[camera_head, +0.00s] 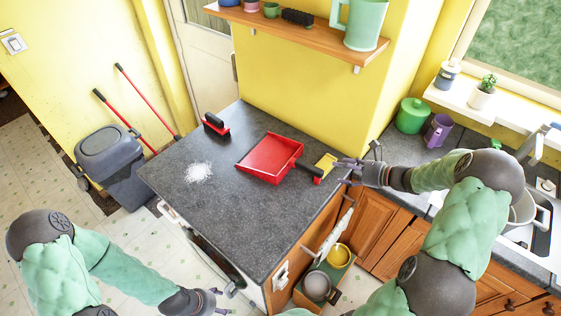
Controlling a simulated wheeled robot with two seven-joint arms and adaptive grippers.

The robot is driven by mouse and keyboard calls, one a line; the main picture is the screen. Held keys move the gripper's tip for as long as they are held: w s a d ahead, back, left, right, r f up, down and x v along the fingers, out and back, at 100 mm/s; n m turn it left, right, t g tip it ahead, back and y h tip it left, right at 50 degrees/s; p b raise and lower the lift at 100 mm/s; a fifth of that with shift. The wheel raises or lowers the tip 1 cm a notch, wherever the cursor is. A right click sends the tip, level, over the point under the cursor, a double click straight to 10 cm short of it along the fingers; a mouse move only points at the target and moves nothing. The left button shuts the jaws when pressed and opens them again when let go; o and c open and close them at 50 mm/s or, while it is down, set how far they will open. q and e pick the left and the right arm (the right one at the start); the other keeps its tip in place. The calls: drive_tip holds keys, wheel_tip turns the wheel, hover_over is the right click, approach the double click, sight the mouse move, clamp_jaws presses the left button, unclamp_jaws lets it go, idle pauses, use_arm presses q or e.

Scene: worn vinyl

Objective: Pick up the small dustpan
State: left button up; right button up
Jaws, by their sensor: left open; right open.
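A small red dustpan (268,158) with a black handle (309,170) lies on the dark grey countertop, its handle pointing right. My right gripper (340,170) is open at the right edge of the counter, just right of the handle's end. I cannot tell whether it touches the handle. My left gripper (222,300) is open and empty, low in front of the counter at the bottom of the view, well away from the dustpan.
A red-and-black brush (215,126) and a pile of white powder (198,172) lie on the countertop (225,215) left of the dustpan. A yellow sponge or cloth (327,162) lies near my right gripper. A shelf (310,35) hangs above. A grey bin (106,150) stands left.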

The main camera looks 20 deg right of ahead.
drive_tip(key=b, duration=0.4)
approach(313, 174)
drive_tip(key=d+r, duration=0.1)
drive_tip(key=f+b, duration=0.1)
drive_tip(key=b, duration=0.1)
drive_tip(key=x, duration=1)
drive_tip(key=shift+w+a, duration=0.2)
drive_tip(key=shift+w, duration=0.15)
drive_tip(key=c, duration=1.4)
